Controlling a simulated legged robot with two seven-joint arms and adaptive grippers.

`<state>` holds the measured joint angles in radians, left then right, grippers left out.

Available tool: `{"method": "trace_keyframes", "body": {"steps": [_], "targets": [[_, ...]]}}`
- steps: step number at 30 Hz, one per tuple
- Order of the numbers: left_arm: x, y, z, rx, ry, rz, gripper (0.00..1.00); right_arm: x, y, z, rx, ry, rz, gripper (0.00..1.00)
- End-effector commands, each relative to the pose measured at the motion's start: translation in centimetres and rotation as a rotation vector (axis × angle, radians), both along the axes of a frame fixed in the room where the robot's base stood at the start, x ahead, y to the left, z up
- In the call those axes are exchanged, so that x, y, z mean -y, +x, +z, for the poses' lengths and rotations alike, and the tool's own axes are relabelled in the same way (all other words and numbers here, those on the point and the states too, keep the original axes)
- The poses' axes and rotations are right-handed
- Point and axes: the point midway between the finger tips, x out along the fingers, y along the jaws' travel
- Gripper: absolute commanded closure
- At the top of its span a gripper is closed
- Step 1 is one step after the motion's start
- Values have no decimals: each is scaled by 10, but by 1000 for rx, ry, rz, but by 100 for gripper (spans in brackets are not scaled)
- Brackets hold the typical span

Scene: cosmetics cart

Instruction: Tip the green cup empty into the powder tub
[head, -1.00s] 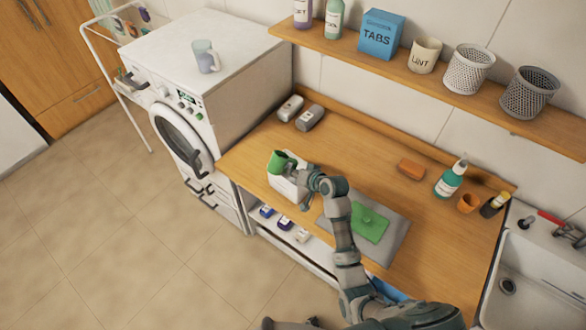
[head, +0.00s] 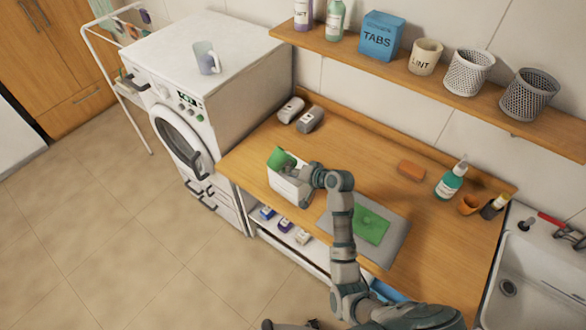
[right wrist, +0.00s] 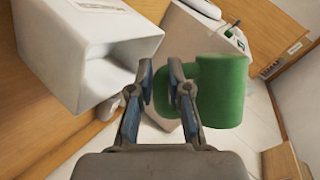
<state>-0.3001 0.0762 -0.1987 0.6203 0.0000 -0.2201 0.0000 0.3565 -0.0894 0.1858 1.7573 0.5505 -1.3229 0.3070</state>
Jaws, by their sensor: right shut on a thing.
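The green cup (head: 281,158) is tilted over the white powder tub (head: 287,186) on the wooden counter. My right gripper (head: 308,174) is at the cup's right side, shut on it. In the right wrist view the cup (right wrist: 222,92) is beside the right finger of the gripper (right wrist: 163,80), with its handle side towards the fingers. The open-topped tub (right wrist: 95,50) fills the upper left of that view, apart from the cup. I cannot see powder leaving the cup, and the cup's inside is hidden. My left gripper is not identifiable in the head view.
A grey mat (head: 394,231) with a green cloth (head: 371,226) lies right of the tub. An orange block (head: 411,171), a teal bottle (head: 450,182) and an orange cup (head: 470,205) stand farther right. A washing machine (head: 225,85) adjoins the left. A shelf (head: 400,78) runs above.

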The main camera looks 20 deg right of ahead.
Motion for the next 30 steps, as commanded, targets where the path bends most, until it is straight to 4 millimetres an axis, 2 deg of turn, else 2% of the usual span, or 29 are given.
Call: {"method": "trace_keyframes", "body": {"steps": [5,15,30], "targets": [[3,0,-6,0,-4,-1,51,-5,-1,-3,-24,46,1,100],[-4,-1,-21,-1,5,-4,51,-4,-4,-12,-81,158,3,100],[-3,-1,-23,-2,3,-2,51,-10,-6,-6,-125,238,1,100]]}}
